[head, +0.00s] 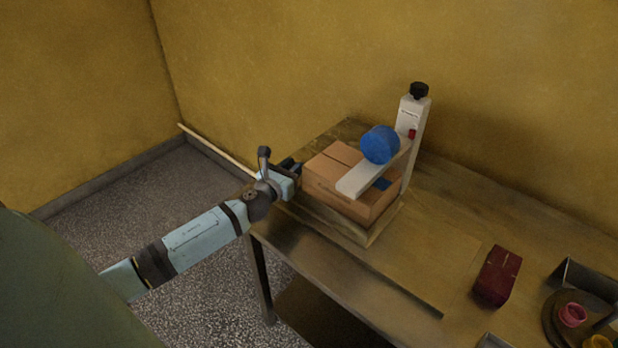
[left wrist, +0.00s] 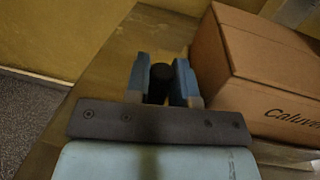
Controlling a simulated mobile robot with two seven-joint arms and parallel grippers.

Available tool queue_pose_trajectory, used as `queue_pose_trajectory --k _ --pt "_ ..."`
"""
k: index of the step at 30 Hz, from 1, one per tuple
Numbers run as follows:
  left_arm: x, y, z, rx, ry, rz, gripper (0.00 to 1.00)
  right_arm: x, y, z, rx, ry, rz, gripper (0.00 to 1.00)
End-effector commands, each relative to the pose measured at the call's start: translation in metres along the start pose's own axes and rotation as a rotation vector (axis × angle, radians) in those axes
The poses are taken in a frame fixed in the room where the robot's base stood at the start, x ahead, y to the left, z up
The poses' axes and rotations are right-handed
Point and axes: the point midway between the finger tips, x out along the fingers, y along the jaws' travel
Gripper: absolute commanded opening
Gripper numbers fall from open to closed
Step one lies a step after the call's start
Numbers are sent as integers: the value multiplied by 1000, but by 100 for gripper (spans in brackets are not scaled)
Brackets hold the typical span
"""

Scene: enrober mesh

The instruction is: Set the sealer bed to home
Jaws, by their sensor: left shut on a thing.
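The sealer stands at the table's back left, with a pale column (head: 408,115), a black knob on top and an arm (head: 356,184) reaching over a brown carton (head: 322,178). A blue roll (head: 380,143) is on the arm. The carton rests on the low sealer bed (head: 345,228). My left gripper (head: 290,168) is at the carton's left side. In the left wrist view its fingers (left wrist: 163,82) are shut on a dark round knob (left wrist: 161,78), beside the carton (left wrist: 262,75). How the knob joins the bed is hidden. My right gripper is not in view.
The wooden table (head: 440,250) has free room right of the sealer. A dark red block (head: 497,276) stands further right, near a grey holder (head: 585,281) and pink (head: 572,314) and yellow (head: 597,342) items. A yellow wall is close behind the table.

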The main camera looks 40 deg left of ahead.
Motion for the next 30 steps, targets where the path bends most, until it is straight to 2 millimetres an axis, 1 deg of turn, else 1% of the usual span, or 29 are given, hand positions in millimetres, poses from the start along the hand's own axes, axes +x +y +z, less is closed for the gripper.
queue_pose_trajectory --k 1,6,9,12,15,19,30 --pt "2 15 -1 6 -1 4 0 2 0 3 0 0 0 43" --pt "8 51 -2 4 -1 4 0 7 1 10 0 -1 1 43" --pt "11 69 -2 4 -1 4 0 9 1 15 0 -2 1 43" --pt "13 83 -1 3 -1 3 0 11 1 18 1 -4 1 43" --pt "15 93 -1 2 -1 3 0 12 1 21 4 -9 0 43" --pt "16 101 0 1 -1 2 0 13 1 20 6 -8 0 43" --pt "17 105 2 2 -2 7 0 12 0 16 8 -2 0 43"
